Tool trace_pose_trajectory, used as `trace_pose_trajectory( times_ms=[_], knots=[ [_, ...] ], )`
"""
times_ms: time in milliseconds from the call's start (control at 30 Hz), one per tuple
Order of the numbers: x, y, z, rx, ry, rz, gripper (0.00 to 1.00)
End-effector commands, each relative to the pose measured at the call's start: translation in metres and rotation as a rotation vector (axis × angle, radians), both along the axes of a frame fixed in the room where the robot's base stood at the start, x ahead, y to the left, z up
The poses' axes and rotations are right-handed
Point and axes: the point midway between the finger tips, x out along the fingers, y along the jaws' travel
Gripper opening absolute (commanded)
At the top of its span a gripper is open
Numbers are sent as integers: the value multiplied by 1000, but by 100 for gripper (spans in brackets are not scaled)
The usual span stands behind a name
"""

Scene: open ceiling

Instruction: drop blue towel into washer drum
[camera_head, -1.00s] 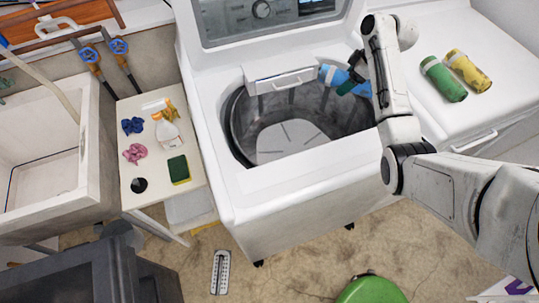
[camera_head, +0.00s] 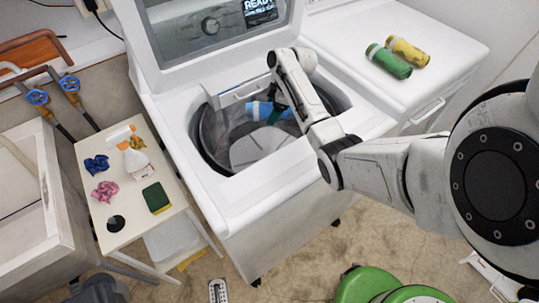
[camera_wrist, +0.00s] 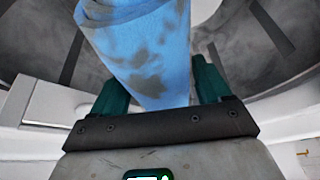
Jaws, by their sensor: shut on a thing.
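The blue towel (camera_head: 259,111) is a rolled bundle with dark stains, and it also fills the top middle of the wrist view (camera_wrist: 150,50). My gripper (camera_head: 275,108) is shut on it, with a green finger on each side of the towel in the wrist view (camera_wrist: 160,90). The washer (camera_head: 270,195) has its lid up, and the towel is over the open drum (camera_head: 215,140), within its round opening in the head view. I cannot tell exactly how deep the towel hangs. My forearm hides part of the drum's right side.
A green roll (camera_head: 388,62) and a yellow roll (camera_head: 407,51) lie on the white machine at right. A small table (camera_head: 150,222) at left holds a spray bottle (camera_head: 137,160), a sponge (camera_head: 156,197) and cloths. A green round object (camera_head: 368,285) stands on the floor.

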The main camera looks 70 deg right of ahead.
Motion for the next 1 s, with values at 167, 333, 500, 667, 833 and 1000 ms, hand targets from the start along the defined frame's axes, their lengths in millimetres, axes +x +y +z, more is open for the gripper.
trace_pose_trajectory(
  times_ms=[167,333,500,667,833,1000],
  knots=[
    [0,-1,-20,-1,1,0,42],
    [0,0,-21,-1,0,0,42],
    [0,0,-21,-1,0,0,78],
    [0,0,-21,-1,0,0,93],
    [0,0,-21,0,0,0,100],
    [-1,0,-20,0,0,-1,100]
  ],
)
